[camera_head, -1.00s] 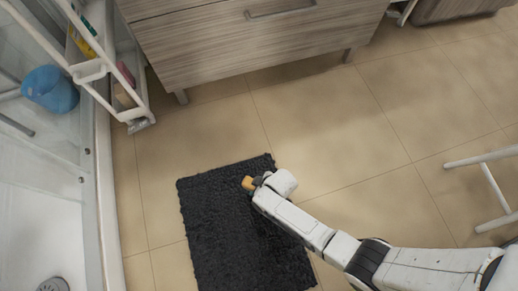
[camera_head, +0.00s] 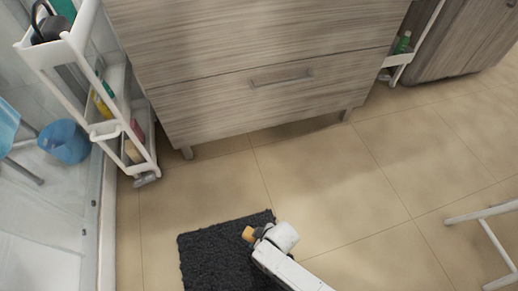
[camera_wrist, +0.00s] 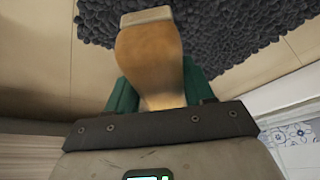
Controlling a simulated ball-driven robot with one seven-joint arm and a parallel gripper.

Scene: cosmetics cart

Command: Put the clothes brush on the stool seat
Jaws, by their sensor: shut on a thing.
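My gripper (camera_head: 258,237) is shut on the clothes brush (camera_head: 248,234), a tan wooden piece. In the wrist view the brush (camera_wrist: 150,55) stands out from between the green finger pads (camera_wrist: 197,82); its far end overlaps the dark mat in the picture, and its bristles are not clear. No stool seat can be named for certain. White legs with a crossbar (camera_head: 487,215) show at the right edge, their top out of frame. A light-blue surface on grey legs (camera_head: 6,128) is cut off at the left edge, inside the shower.
A black mat (camera_head: 215,258) lies below my gripper. A wood-grain drawer cabinet (camera_head: 280,100) stands beyond it. A white cart (camera_head: 103,128) with bottles stands at the left, beside the shower and a blue bucket (camera_head: 64,142).

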